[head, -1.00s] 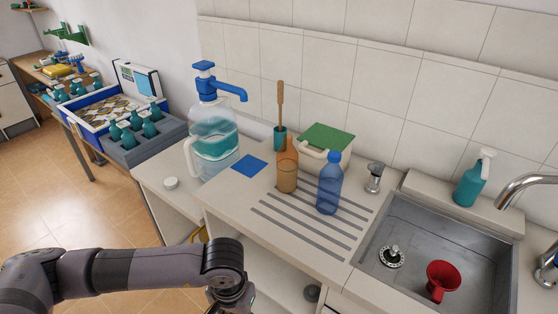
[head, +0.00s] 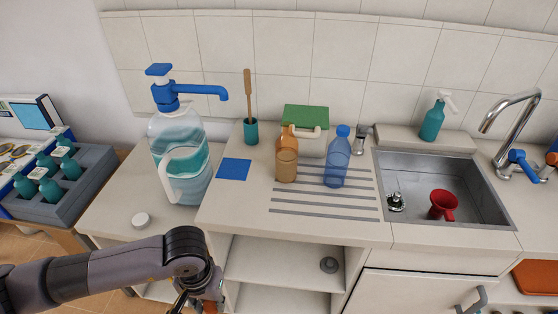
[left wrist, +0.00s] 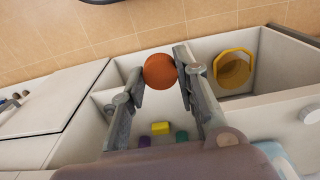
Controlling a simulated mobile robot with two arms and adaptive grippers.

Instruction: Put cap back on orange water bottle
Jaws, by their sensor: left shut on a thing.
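The orange water bottle (head: 287,160) stands upright on the counter, left of the blue bottle, with no cap visible on its neck. My left gripper (head: 207,299) is at the bottom of the head view, in front of the counter and to the left of the bottle. In the left wrist view, my left gripper (left wrist: 161,73) is shut on a round orange cap (left wrist: 160,71), held between its fingertips. The bottle does not show in the left wrist view. My right gripper is not in view.
A capped blue bottle (head: 337,160) stands beside the orange one. A green-lidded box (head: 306,118) is behind. The sink (head: 470,185) with a red funnel (head: 443,204) is at right. Open shelves (head: 280,262) lie below.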

